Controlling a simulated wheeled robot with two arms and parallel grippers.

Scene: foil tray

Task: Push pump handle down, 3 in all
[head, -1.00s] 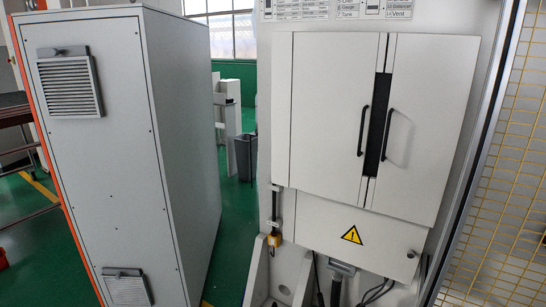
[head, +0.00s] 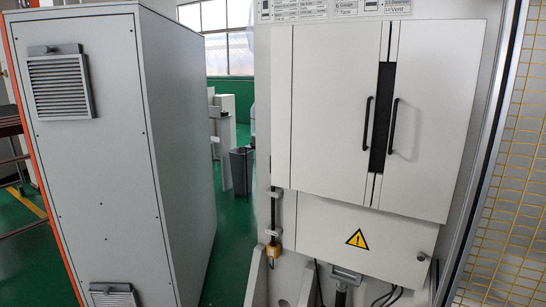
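Neither gripper is in the head view. No part is plainly recognisable as the pump handle. A black vertical rod with a small yellow block (head: 274,250) at its lower end is fixed to the left side of the white machine (head: 335,110). A grey fitting with a dark stem (head: 341,297) shows under the machine's lower panel and is cut off by the bottom edge. I cannot tell whether either one belongs to the pump.
A large grey cabinet (head: 105,165) with vents stands at left. Between it and the machine is a green floor passage with a dark bin (head: 242,171). Yellow wire mesh (head: 515,200) closes the right side. The machine's double doors have black handles and look shut.

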